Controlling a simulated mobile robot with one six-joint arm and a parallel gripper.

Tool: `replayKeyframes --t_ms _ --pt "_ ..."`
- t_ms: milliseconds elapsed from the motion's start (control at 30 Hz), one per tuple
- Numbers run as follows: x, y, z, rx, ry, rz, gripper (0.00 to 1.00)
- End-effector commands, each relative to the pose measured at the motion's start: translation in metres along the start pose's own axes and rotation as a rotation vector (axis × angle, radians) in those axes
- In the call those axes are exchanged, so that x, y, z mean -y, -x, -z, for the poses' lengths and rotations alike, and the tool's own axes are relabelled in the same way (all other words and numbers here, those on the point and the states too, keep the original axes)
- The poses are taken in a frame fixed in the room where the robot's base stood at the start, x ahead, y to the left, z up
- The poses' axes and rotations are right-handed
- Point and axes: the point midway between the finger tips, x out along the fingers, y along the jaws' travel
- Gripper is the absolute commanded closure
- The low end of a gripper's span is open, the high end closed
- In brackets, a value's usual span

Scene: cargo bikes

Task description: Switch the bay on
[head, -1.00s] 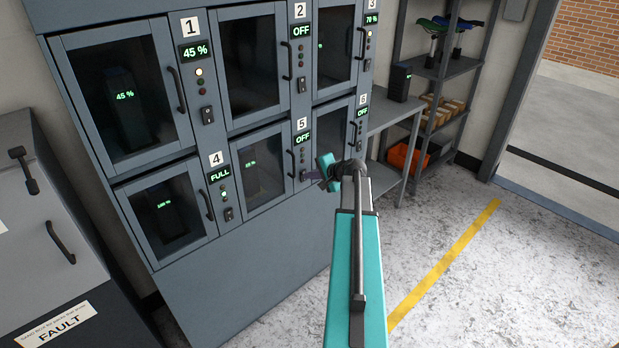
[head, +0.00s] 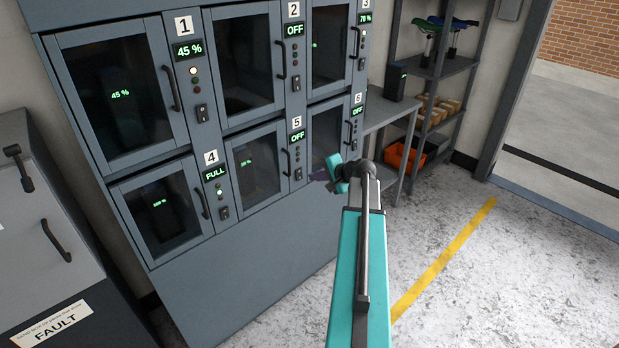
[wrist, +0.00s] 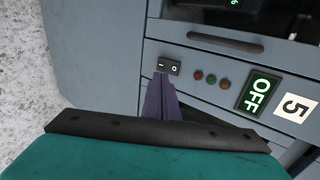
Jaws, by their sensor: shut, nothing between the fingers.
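Bay 5 (head: 244,172) is a dark-windowed locker with its door shut, and a faint green reading glows inside. Its display (head: 298,136) reads OFF; it also shows as OFF in the wrist view (wrist: 259,94). Below it are small red, green and orange lamps (wrist: 210,79), which look unlit. The black rocker switch (wrist: 169,66), marked I and O, also shows in the head view (head: 298,174). My gripper (head: 316,176) is shut and empty, just right of the switch. In the wrist view its purple fingers (wrist: 160,95) end close to the switch; contact cannot be told.
Bay 1 (head: 115,90) shows 45 %, bay 4 (head: 160,214) FULL; bays 2 (head: 243,60) and 6 (head: 326,130) show OFF. A grey bench (head: 388,110) and shelving stand right. A cabinet labelled FAULT (head: 55,323) is left. The floor right is clear.

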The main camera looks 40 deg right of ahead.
Motion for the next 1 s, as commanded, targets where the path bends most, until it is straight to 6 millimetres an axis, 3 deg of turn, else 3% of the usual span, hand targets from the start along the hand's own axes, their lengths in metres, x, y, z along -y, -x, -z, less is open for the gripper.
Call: replayKeyframes --t_ms 500,1000 --pt "0.003 0.075 -0.005 0.004 0.003 -0.001 1.0" --pt "0.005 0.085 -0.005 0.007 0.004 -0.001 1.0"
